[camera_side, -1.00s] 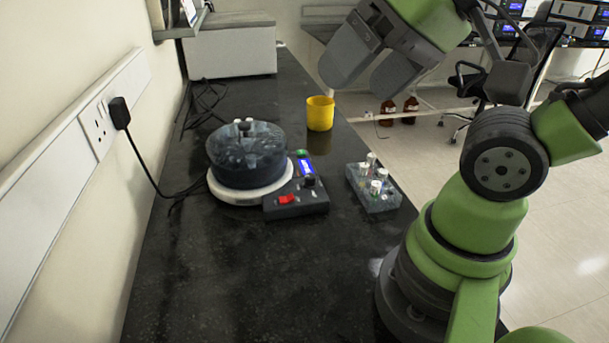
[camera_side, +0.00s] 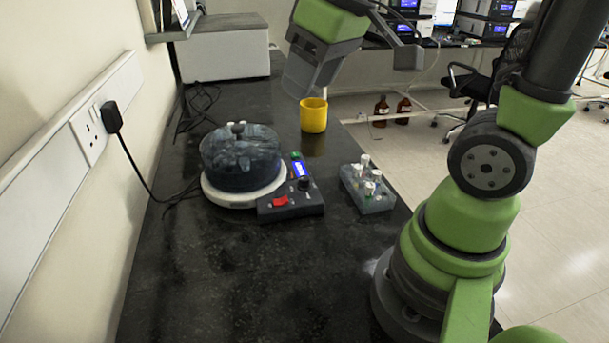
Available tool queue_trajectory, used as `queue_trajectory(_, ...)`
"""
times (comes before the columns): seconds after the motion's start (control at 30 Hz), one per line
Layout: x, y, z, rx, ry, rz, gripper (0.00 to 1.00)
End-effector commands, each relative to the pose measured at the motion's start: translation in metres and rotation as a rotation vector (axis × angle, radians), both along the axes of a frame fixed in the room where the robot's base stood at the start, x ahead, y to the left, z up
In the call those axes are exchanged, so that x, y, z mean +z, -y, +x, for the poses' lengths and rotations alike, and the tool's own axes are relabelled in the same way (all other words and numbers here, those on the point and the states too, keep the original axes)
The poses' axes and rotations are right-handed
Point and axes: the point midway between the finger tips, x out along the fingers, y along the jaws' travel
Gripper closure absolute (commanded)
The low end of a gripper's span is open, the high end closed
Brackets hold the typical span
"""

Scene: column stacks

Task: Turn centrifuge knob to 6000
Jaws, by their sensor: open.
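The centrifuge (camera_side: 236,195) stands on the dark bench, with a white base and a translucent dark lid that is shut over its contents. Its control box (camera_side: 290,210) juts out at the front right. On the box are a small black knob (camera_side: 304,184), a red switch (camera_side: 280,202), a lit blue display (camera_side: 300,170) and a green button (camera_side: 295,156). The display's reading and the knob's mark are too small to make out. My gripper (camera_side: 306,86) is open and empty, pointing down, above and behind the control box and apart from it.
A yellow cup (camera_side: 313,116) stands behind the control box, below my gripper. A rack (camera_side: 368,191) with several capped tubes sits right of the box. A black cable runs from the wall plug (camera_side: 111,116) toward the centrifuge. The bench front (camera_side: 240,285) is clear.

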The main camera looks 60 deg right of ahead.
Motion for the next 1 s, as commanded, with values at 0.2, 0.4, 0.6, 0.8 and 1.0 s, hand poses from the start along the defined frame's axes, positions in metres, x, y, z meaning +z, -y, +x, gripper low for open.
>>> queue_trajectory(0.2,-0.057,0.048,0.048,0.226,-0.188,-0.114,0.48)
queue_trajectory(0.4,-0.117,0.085,0.068,0.431,-0.316,-0.149,0.48)
queue_trajectory(0.6,-0.149,0.102,0.070,0.538,-0.370,-0.150,0.48)
queue_trajectory(0.8,-0.169,0.103,0.070,0.555,-0.378,-0.149,0.48)
queue_trajectory(1.0,-0.207,0.103,0.069,0.554,-0.380,-0.147,0.48)
